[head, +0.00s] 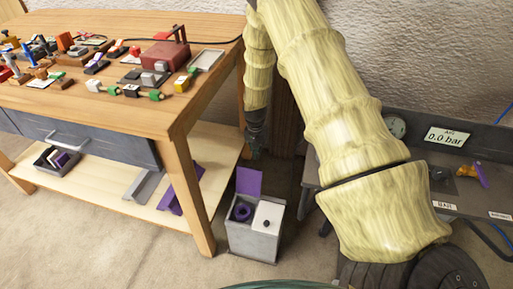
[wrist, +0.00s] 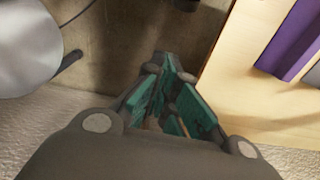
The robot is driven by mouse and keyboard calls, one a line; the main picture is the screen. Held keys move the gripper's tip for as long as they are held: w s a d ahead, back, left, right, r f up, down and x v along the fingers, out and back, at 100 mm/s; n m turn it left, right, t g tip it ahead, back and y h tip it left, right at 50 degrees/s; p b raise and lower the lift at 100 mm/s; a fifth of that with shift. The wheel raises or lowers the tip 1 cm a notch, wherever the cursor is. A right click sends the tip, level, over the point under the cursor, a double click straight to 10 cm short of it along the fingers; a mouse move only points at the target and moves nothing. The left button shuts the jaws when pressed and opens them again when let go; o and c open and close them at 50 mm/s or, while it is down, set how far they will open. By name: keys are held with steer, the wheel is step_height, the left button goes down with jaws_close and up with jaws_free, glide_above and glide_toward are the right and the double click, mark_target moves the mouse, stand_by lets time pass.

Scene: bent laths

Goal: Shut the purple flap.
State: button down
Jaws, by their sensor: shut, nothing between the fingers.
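The purple flap (head: 248,182) stands upright at the back of a grey two-compartment bin (head: 252,245) on the floor. The left compartment under it is open, with a purple ring (head: 241,212) showing inside. A white lid (head: 268,217) with a dark knob covers the right compartment. My gripper (head: 254,150) hangs pointing down just above and behind the flap in the head view, apart from it as far as I can tell. In the wrist view its teal-padded fingers (wrist: 168,98) are shut and empty. The flap cannot be made out in the wrist view.
A wooden workbench (head: 190,100) crowded with small parts stands left of the bin. Purple and grey angled pieces lie on its lower shelf (head: 110,182). A grey bench with a gauge display (head: 447,136) stands at right. Floor in front of the bin is clear.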

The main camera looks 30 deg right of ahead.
mark_target(250, 179)
steer(key=s+a+f, duration=0.1)
steer(key=s+a+f+b, duration=0.1)
steer(key=a, duration=0.1)
steer(key=shift+s, duration=0.1)
stand_by(0.4)
steer(key=shift+s+a+r+p, duration=0.1)
steer(key=shift+r+p, duration=0.1)
steer(key=shift+p, duration=0.15)
